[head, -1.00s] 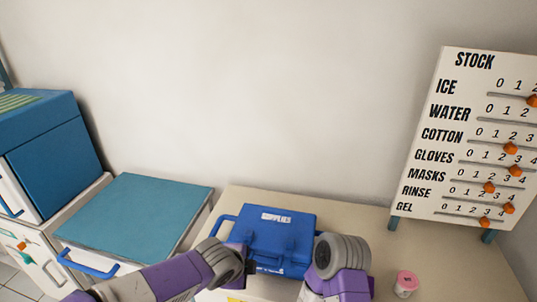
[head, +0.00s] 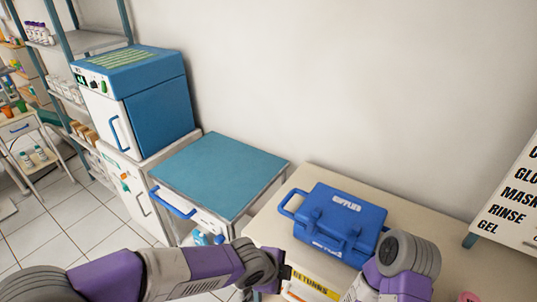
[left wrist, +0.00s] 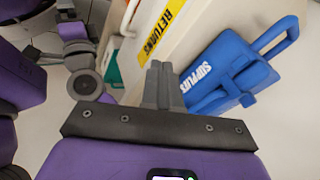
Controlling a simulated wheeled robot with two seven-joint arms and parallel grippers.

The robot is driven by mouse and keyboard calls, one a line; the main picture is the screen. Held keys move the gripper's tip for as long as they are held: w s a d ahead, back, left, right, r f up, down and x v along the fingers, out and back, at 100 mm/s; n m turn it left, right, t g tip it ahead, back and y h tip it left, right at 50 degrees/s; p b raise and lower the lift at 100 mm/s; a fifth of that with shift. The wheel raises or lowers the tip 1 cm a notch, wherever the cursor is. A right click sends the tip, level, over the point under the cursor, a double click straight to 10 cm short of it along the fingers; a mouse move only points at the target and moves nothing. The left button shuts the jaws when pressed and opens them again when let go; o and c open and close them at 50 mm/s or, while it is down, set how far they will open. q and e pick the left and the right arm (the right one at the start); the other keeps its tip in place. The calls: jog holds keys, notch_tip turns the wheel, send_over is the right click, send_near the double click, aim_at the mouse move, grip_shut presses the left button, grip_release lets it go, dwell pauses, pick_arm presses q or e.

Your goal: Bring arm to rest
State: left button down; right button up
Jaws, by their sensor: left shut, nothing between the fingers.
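My left arm comes in from the left in the head view. Its gripper (head: 287,272) is at the front left of the blue supplies case, apart from it. In the left wrist view the gripper's fingers (left wrist: 160,85) are together with nothing between them. My right arm (head: 400,262) shows at the lower right of the head view, in front of the case; its fingers are out of the frame. The blue supplies case (head: 335,222) sits closed on the beige table (head: 430,233); it also shows in the left wrist view (left wrist: 222,78).
A teal-topped cart (head: 220,172) with a blue handle stands left of the table. A blue cabinet unit (head: 160,105) stands behind it. A box with a yellow returns label (head: 315,284) is near the left gripper. A stock board (head: 510,205) stands at right.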

pick_arm(q)
jog(key=s+a+f+n+g+p, duration=0.1)
jog(key=s+a+f+n, duration=0.2)
jog(key=f+n, duration=0.5)
jog(key=s+a+f+n+g+p, duration=0.1)
jog(key=s+a+f+n, duration=0.3)
jog(key=a+f+n, duration=0.2)
jog(key=s+a+f+n+g+p, duration=0.1)
jog(key=s+a+f+n, duration=0.3)
jog(key=f+n, duration=0.6)
notch_tip(320, 180, down, 2)
jog(key=shift+s+a+f+p, duration=0.15)
jog(key=shift+a+p, duration=0.35)
jog(key=shift+a, duration=0.25)
pick_arm(e)
notch_tip(320, 180, up, 4)
jog(key=shift+r, duration=0.2)
jog(key=shift+c, duration=0.4)
